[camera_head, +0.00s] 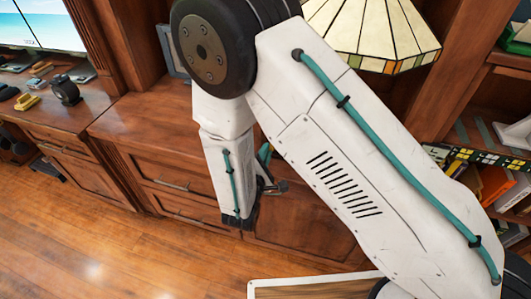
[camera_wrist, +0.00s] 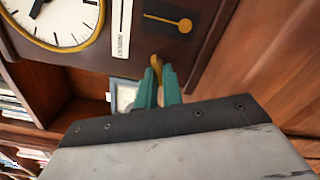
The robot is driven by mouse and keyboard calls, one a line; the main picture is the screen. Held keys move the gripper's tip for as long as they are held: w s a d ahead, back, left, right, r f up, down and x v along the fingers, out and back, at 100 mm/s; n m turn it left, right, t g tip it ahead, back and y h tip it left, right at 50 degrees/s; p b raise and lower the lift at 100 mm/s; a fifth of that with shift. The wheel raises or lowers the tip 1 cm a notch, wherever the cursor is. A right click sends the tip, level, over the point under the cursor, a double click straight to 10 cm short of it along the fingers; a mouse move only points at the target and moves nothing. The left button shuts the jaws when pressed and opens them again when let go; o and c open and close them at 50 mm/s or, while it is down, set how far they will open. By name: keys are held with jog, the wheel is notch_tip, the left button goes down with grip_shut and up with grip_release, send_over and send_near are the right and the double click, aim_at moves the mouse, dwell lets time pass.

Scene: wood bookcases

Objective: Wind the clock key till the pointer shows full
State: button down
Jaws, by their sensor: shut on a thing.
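The clock shows in the wrist view, with a round white dial (camera_wrist: 50,18) in a gold rim at the upper left. Beside the dial is a narrow white strip (camera_wrist: 122,28) with dark marks, too small to read. To its right a dark plate (camera_wrist: 165,24) carries a brass bar with a round end (camera_wrist: 184,26); I cannot tell if this is the pointer. My gripper (camera_wrist: 157,78) has its teal fingers shut on a brass piece, seemingly the clock key (camera_wrist: 156,63), at the lower edge of the clock case. Its lower part is hidden between the fingers.
In the head view a wooden cabinet (camera_head: 130,120) with drawers stands behind my arm. A stained-glass lampshade (camera_head: 375,30) hangs close to the arm at the top. A bookcase with books (camera_head: 495,185) is at the right. Open wooden floor (camera_head: 90,235) lies at the left.

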dwell(0.4)
jog(key=c, duration=1.6)
grip_release()
jog(key=v, duration=0.8)
jog(key=shift+w, duration=0.1)
